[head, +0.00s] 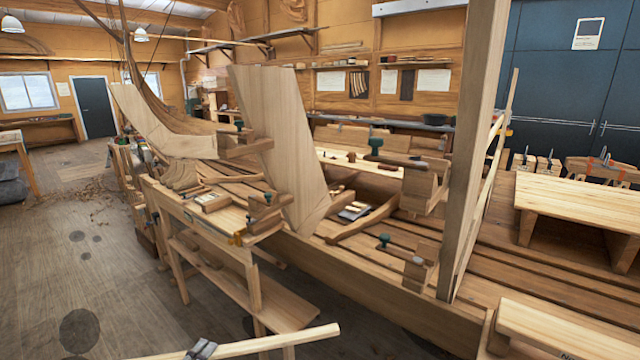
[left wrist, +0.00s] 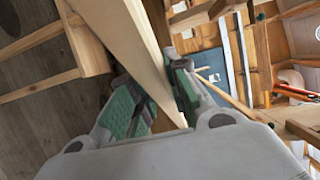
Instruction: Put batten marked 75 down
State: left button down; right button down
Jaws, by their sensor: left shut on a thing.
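A long pale batten (head: 280,341) lies across the bottom edge of the head view, its right end reaching over the low trestle. My left gripper (head: 202,349) is shut on it, with the grey fingers at its left part. In the left wrist view the batten (left wrist: 122,42) runs between the green-padded fingers (left wrist: 158,103). No number can be read on the batten, so I cannot tell whether it is the one marked 75. My right gripper is not in view.
A narrow wooden bench (head: 245,292) stands just beyond the batten. A tall post (head: 470,150) rises at the right, near a low wooden table (head: 575,195). The floor (head: 110,270) at left is mostly clear.

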pick_arm(q)
jog(key=s, duration=0.1)
jog(key=s+d+f, duration=0.1)
jog(key=s, duration=0.1)
jog(key=shift+s+d+f, duration=0.3)
jog(key=shift+s, duration=0.1)
jog(key=shift+d, duration=0.1)
jog(key=d+n+y, duration=0.3)
jog(key=d+y, duration=0.2)
jog(key=d, duration=0.1)
jog(key=shift+r+n+t+y, duration=0.15)
jog(key=shift+n+t+y, duration=0.15)
jog(key=shift+t, duration=0.1)
dwell(0.4)
jog(key=shift+w+d, duration=0.1)
jog(key=shift+d+r, duration=0.1)
jog(key=shift+d, duration=0.05)
dwell(2.5)
dwell(2.9)
